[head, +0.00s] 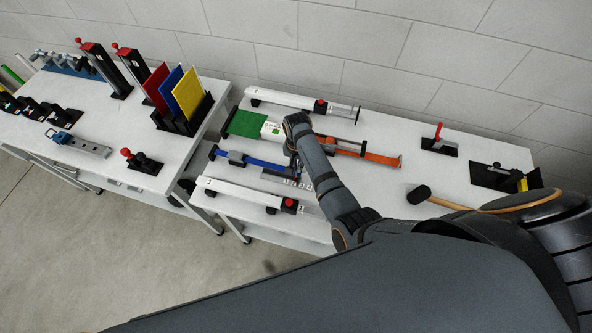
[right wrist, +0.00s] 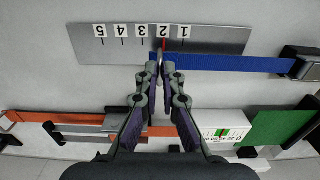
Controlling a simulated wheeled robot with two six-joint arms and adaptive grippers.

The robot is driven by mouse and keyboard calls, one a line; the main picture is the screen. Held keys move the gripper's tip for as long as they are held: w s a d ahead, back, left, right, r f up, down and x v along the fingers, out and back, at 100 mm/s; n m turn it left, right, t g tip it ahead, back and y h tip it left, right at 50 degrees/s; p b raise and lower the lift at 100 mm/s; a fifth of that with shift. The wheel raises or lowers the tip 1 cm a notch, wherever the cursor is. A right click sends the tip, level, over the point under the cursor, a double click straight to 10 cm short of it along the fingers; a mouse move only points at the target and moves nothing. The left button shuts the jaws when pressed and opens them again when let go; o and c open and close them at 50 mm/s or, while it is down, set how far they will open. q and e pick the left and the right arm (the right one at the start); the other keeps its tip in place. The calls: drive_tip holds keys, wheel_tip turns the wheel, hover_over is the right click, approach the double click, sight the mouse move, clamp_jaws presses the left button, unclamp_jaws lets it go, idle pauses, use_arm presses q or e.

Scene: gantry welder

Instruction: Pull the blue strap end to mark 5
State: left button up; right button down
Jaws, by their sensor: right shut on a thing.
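The blue strap (head: 262,163) lies flat on the right-hand table and comes out of a dark buckle (head: 236,157). In the right wrist view the blue strap (right wrist: 235,64) runs along a grey scale plate (right wrist: 215,36) with labels 1 to 5. My right gripper (right wrist: 160,62) is shut on the strap's end, near label 2 (right wrist: 163,31); the fingers hide part of the end. A thin red line shows at label 2. Label 5 (right wrist: 99,31) is farther left, over bare plate. In the head view my right gripper (head: 299,176) is partly hidden by my arm. My left gripper is out of view.
An orange strap (head: 380,158), a green pad (head: 246,123) and a white box (head: 271,131) lie behind the blue strap. White rails (head: 245,194) lie in front and at the back. A mallet (head: 420,194) lies to the right. Another table holds coloured plates (head: 172,88).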

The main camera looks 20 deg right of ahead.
drive_tip(key=shift+s+d, duration=0.85)
drive_tip(key=shift+d, duration=0.45)
drive_tip(key=shift+s+d, duration=0.85)
drive_tip(key=shift+d, duration=0.4)
drive_tip(key=shift+s+d, duration=0.85)
drive_tip(key=shift+d, duration=0.45)
drive_tip(key=c, duration=1)
unclamp_jaws()
drive_tip(key=shift+a, duration=0.1)
wheel_tip(320, 180, up, 12)
